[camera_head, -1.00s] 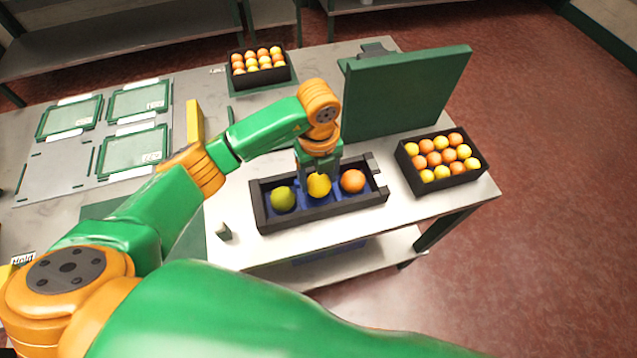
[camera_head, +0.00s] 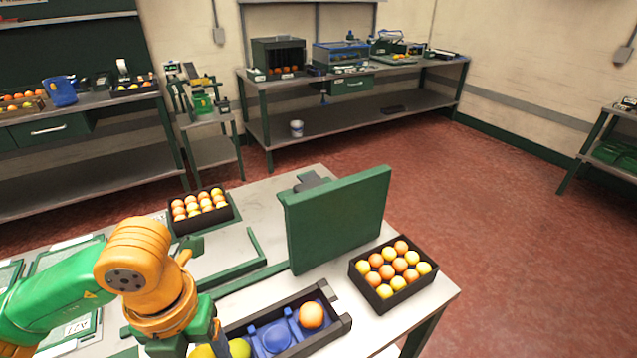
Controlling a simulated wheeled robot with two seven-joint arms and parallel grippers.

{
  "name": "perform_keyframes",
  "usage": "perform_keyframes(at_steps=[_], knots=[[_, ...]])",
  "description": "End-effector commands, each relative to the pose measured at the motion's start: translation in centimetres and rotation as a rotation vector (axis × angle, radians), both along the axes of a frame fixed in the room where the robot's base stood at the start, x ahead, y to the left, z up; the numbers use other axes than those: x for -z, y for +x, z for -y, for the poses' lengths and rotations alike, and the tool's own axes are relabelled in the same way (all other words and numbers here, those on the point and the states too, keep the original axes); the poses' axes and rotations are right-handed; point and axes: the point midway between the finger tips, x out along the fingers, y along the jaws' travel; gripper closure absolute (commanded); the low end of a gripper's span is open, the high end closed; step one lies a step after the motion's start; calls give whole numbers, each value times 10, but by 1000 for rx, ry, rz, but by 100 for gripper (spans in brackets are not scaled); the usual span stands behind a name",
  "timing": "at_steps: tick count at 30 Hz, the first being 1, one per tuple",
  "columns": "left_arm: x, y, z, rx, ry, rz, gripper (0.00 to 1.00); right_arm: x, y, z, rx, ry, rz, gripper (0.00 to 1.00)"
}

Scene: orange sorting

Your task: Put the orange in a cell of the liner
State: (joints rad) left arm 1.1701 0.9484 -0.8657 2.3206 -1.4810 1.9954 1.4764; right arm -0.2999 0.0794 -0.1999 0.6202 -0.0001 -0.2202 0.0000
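An orange (camera_head: 312,315) sits in the right cell of the blue liner, inside a dark tray (camera_head: 345,324). The liner cell beside it (camera_head: 272,337) is empty. My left gripper (camera_head: 212,338) points down beside these two, at the left end of the tray. Its fingertips are mostly hidden, so I cannot tell whether it holds the yellow fruit. My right gripper is out of view.
A full fruit crate (camera_head: 352,276) stands right of the tray, another (camera_head: 173,225) at the back left. An upright green panel (camera_head: 338,220) stands behind the tray. Red floor (camera_head: 480,220) lies open beyond the table; benches stand along the wall.

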Motion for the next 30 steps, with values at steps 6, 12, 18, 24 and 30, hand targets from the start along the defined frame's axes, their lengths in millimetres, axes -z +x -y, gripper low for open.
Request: perform_keyframes(at_steps=[6,12,18,24,30], knots=[[-8,9,7,783,-11,5,90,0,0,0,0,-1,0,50],[-16,18,13,1539,-16,11,90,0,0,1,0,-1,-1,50],[-24,26,18,2297,-15,14,90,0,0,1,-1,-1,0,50],[-32,33,22,2952,-11,12,90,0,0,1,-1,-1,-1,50],[-35,36,23,-3008,8,-7,90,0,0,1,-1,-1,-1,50]])
